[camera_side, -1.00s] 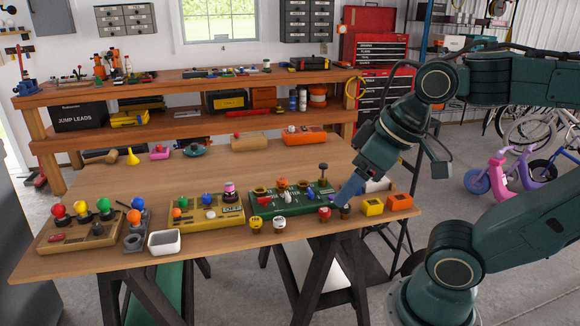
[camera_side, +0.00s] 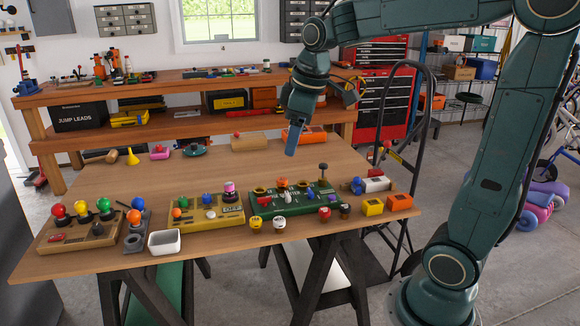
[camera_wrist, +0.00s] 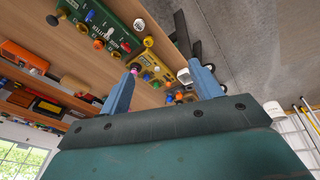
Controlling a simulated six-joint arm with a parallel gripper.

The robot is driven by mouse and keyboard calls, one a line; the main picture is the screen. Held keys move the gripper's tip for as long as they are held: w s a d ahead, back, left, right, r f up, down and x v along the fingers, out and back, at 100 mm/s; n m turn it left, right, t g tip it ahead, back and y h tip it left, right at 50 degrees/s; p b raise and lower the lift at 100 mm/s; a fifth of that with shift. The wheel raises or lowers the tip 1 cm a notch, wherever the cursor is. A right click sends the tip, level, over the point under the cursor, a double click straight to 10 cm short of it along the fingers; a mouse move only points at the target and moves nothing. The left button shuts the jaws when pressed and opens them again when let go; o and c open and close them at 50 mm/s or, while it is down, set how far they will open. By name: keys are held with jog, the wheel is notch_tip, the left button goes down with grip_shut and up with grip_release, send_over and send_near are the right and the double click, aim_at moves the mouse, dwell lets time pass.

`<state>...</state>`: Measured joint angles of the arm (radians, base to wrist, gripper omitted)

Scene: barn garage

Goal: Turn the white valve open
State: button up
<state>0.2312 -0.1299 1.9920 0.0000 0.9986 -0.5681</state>
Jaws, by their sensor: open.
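The green board (camera_side: 262,208) stands at the right of the wooden table, with several knobs, caps and a toggle on top. A white knob (camera_side: 283,197) shows on it. A white block with a blue round part (camera_side: 375,184) lies to its right. I cannot tell which of these white parts is the valve. In the wrist view my gripper (camera_wrist: 163,88) is open and empty.
A yellow board (camera_side: 205,216), a white tray (camera_side: 164,242) and a wooden board with colored balls (camera_side: 77,234) stand to the left. The table's middle (camera_side: 150,190) is mostly clear.

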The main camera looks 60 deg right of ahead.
jog(key=w+d+f+n+g, duration=0.25)
jog(key=w+d+f, duration=0.35)
jog(key=w+d, duration=0.45)
jog(key=n, duration=0.3)
send_over(287, 194)
notch_tip(287, 194, down, 10)
jog(key=shift+s+r+g+y, duration=0.1)
jog(key=shift+g+y, duration=0.25)
jog(key=shift+y, duration=0.05)
notch_tip(287, 194, down, 14)
jog(key=shift+r, duration=0.1)
jog(key=c, duration=1)
